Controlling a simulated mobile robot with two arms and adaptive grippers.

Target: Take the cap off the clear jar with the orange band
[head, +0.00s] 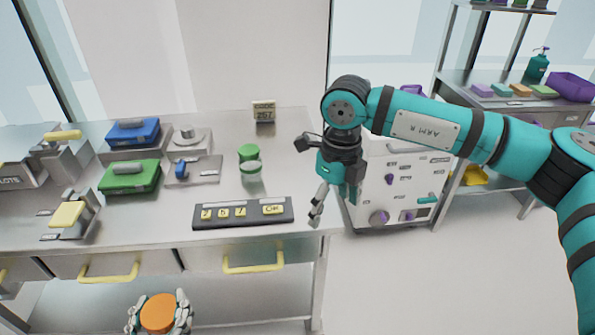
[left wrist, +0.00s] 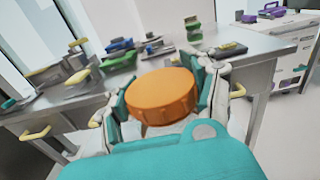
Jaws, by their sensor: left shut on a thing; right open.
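A wide round orange cap (head: 158,312) shows at the bottom of the head view, between the fingers of my left gripper (head: 160,320). In the left wrist view the orange cap (left wrist: 162,95) faces the camera, with the fingers around its sides. A pale patch below its rim looks like part of the clear jar (left wrist: 155,131). The rest of the jar, and any orange band, is hidden. My left gripper is shut on this jar, in front of the bench. My right gripper (head: 325,208) is open and empty, pointing down by the bench's right end, apart from the jar.
The steel bench (head: 150,232) holds a green-topped jar (head: 251,172), a green case (head: 130,177), a blue case (head: 133,132) and a keypad panel (head: 243,212). Yellow drawer handles (head: 253,263) stick out in front. A white cabinet (head: 400,180) stands behind my right arm. The floor at right is clear.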

